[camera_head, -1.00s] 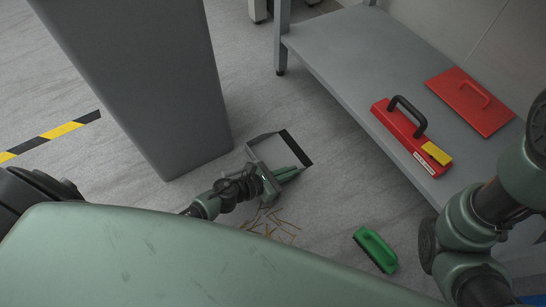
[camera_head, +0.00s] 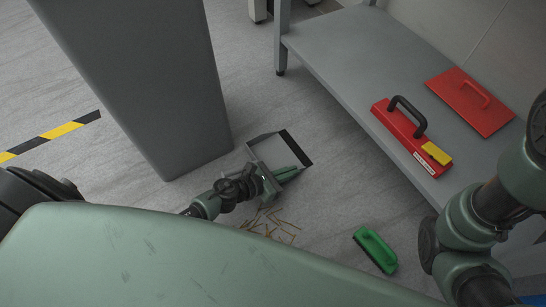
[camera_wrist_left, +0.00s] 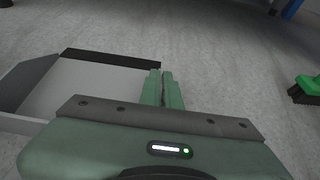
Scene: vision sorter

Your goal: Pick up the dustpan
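The dustpan (camera_head: 268,149), with a pale grey tray, darker side walls and a black front lip, lies on the floor beside the grey column. It also shows at the left of the left wrist view (camera_wrist_left: 90,90). My left gripper (camera_head: 296,171) is at the dustpan's right side. In the wrist view its two green fingers (camera_wrist_left: 162,88) are nearly together, with a thin dark strip between them, where the pan's right side wall runs. They look shut on that wall. The handle is hidden. My right arm shows at the right edge, but its gripper is out of view.
A green brush (camera_head: 375,249) lies on the floor to the right, near several brown scraps (camera_head: 272,225). A grey low shelf (camera_head: 335,62) holds a red tool with a black handle (camera_head: 400,122) and a red board (camera_head: 470,100). A tall grey column (camera_head: 150,90) stands close left.

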